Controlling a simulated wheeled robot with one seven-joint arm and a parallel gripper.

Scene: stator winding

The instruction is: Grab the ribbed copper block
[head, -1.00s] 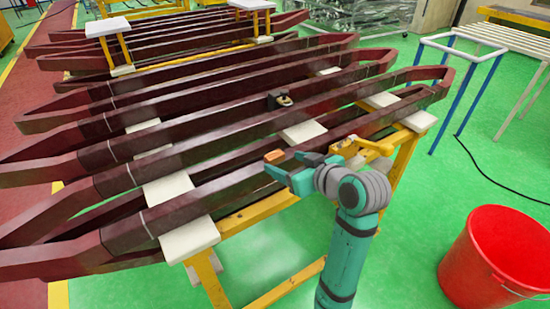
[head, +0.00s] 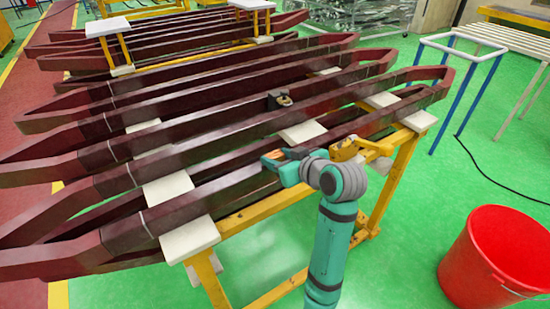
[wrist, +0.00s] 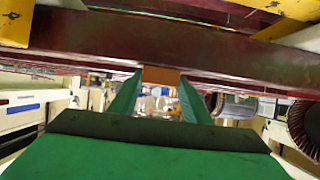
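The copper block is a small orange-brown block in the wrist view (wrist: 160,76), against the near side of a dark red bar. Its ribs cannot be made out. In the head view only a sliver of the block (head: 276,155) shows beside the near bar, the rest hidden by my gripper (head: 275,164). In the wrist view the two green fingers of my gripper (wrist: 160,86) stand apart, one on each side of the block, with their tips close to its side faces. The fingers look open; contact with the block cannot be made out.
Long dark red bars (head: 190,122) lie on white pads (head: 190,238) over a yellow stand (head: 255,212). A yellow bracket (head: 345,148) is close to my wrist. A dark block (head: 279,99) sits among the bars. A red bucket (head: 497,260) stands on the green floor at right.

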